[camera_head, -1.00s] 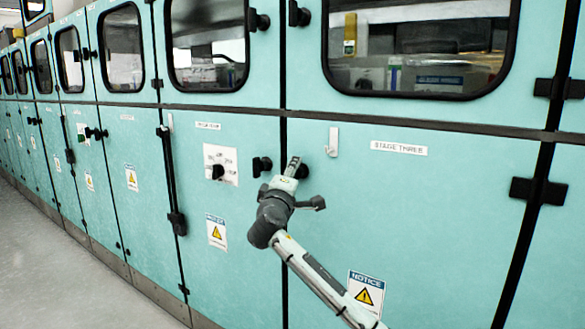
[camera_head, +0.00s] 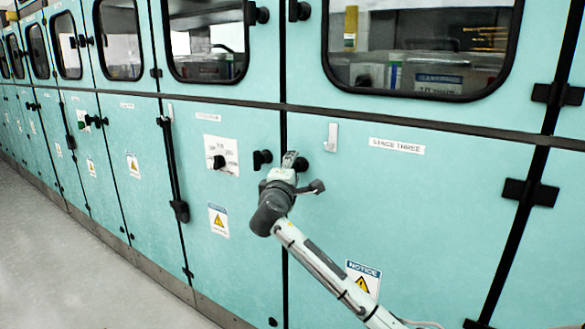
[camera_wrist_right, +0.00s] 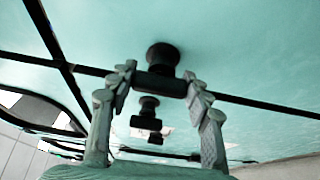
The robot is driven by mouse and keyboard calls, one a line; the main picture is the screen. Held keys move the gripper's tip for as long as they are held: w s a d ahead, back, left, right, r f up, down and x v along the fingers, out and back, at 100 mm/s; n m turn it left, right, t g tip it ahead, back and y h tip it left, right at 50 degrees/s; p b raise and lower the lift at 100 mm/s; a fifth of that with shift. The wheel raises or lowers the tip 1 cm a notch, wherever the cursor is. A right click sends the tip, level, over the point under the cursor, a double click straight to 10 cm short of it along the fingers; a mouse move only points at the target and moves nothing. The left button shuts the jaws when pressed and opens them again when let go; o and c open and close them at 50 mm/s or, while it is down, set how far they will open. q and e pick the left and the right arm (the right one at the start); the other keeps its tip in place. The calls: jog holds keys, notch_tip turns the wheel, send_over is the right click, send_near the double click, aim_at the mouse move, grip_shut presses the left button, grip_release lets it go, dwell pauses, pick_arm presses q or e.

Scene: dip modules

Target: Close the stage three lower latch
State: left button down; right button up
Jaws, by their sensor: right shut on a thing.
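The stage three lower latch (camera_head: 301,164) is a black handle on a round base, at the upper left edge of the teal lower door labelled STAGE THREE (camera_head: 397,146). The arm partly hides it in the head view. In the right wrist view, the latch's dark handle (camera_wrist_right: 160,85) lies across between the two fingers, below its round base. My right gripper (camera_head: 289,160) is shut on this handle, and it also shows in the right wrist view (camera_wrist_right: 158,92). My left gripper is not in view.
A neighbouring black latch (camera_head: 262,158) sits close left, beside a rotary switch (camera_head: 218,162) on a white plate. An upper latch (camera_head: 299,11) is by the window. Floor (camera_head: 70,260) is clear at left.

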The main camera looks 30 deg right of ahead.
jog(key=o, duration=1.2)
jog(key=v, duration=1.2)
jog(key=x, duration=1.2)
jog(key=shift+w, duration=0.1)
jog(key=shift+f, duration=0.1)
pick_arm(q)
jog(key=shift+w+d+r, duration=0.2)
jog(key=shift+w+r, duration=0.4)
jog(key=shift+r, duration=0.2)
